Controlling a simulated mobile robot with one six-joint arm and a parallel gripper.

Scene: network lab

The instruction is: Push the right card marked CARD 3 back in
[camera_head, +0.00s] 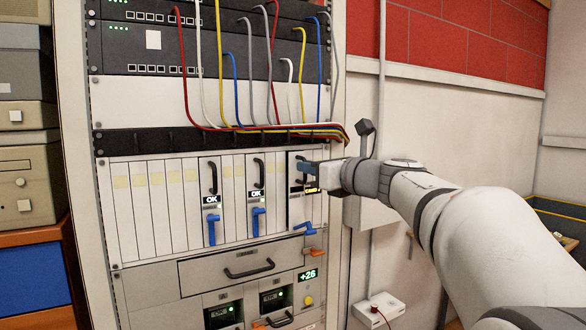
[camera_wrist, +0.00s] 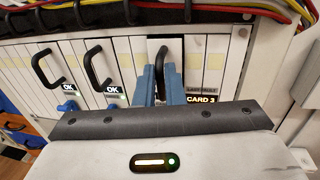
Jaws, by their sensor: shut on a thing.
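The right card (camera_head: 296,212) is the rightmost of three cards with black handles in the rack. Its amber label reads CARD 3 (camera_wrist: 201,99) in the wrist view. Its blue lever (camera_head: 306,229) is turned sideways, while the other two blue levers hang down. My gripper (camera_head: 304,172) is at the upper part of this card. In the wrist view my gripper (camera_wrist: 162,76) has its blue fingers shut on the card's black handle (camera_wrist: 162,52). The fingers hide the lower handle and part of the card face. How far the card sticks out is hard to tell.
Two cards labelled OK (camera_head: 211,198) and (camera_head: 257,194) stand to the left, beside blank panels (camera_head: 147,210). Coloured cables (camera_head: 232,90) hang above. A drawer (camera_head: 240,270) and a +26 display (camera_head: 308,275) are below. A grey wall box (camera_head: 370,212) is right of the rack.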

